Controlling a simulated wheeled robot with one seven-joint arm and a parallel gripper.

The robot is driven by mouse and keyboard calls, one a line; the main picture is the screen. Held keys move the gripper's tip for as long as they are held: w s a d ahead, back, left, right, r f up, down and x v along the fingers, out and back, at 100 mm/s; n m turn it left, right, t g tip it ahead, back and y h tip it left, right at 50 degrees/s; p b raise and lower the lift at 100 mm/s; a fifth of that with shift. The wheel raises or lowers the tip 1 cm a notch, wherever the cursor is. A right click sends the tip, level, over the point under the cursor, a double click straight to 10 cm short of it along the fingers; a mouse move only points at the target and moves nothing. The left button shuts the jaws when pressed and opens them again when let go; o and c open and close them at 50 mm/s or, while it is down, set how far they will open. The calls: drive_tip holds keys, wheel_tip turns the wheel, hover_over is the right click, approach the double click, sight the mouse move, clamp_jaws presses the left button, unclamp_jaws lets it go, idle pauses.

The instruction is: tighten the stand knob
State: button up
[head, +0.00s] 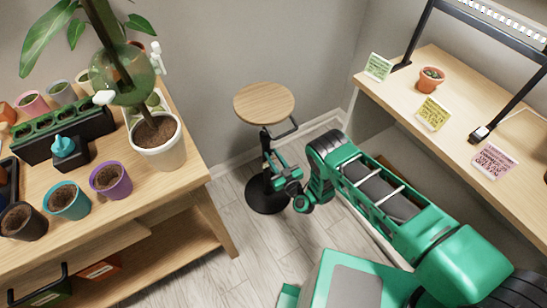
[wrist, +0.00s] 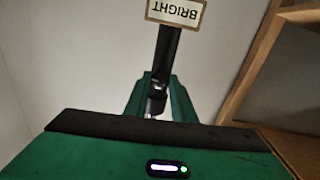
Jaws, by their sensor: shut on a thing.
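The stand has a round wooden top (head: 264,103), a black post and a round black base (head: 266,196) on the floor. It stands upright near the wall corner. My gripper (head: 274,160) is at the stand's post, below the wooden top. In the wrist view my green fingers (wrist: 157,98) are on either side of a small dark and silvery part, shut on what appears to be the stand knob (wrist: 155,103). The knob is mostly hidden by the fingers, and in the head view I cannot make it out. A dark post rises behind it in the wrist view.
A wooden plant bench (head: 193,160) with pots stands left, a large white pot (head: 160,148) near its edge. A wooden shelf (head: 405,85) with cards and a terracotta pot (head: 431,78) is right. A "BRIGHT" label (wrist: 175,12) shows upside down. Bare floor lies between.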

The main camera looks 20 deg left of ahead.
drive_tip(key=m, duration=0.4)
drive_tip(key=shift+w+d, duration=0.1)
drive_tip(key=shift+d, duration=0.05)
drive_tip(key=m, duration=0.3)
drive_tip(key=shift+d+m+g, duration=0.1)
drive_tip(key=shift+m+g, duration=0.3)
drive_tip(key=shift+f+m+g+y, duration=0.15)
drive_tip(key=shift+m+g+y, duration=0.1)
drive_tip(key=shift+m, duration=4.65)
drive_tip(key=shift+f+m+g+y, duration=0.15)
drive_tip(key=shift+m+g, duration=0.1)
drive_tip(key=shift+m, duration=4.65)
drive_tip(key=shift+r, duration=0.1)
drive_tip(key=o, duration=1.1)
drive_tip(key=shift+c, duration=0.2)
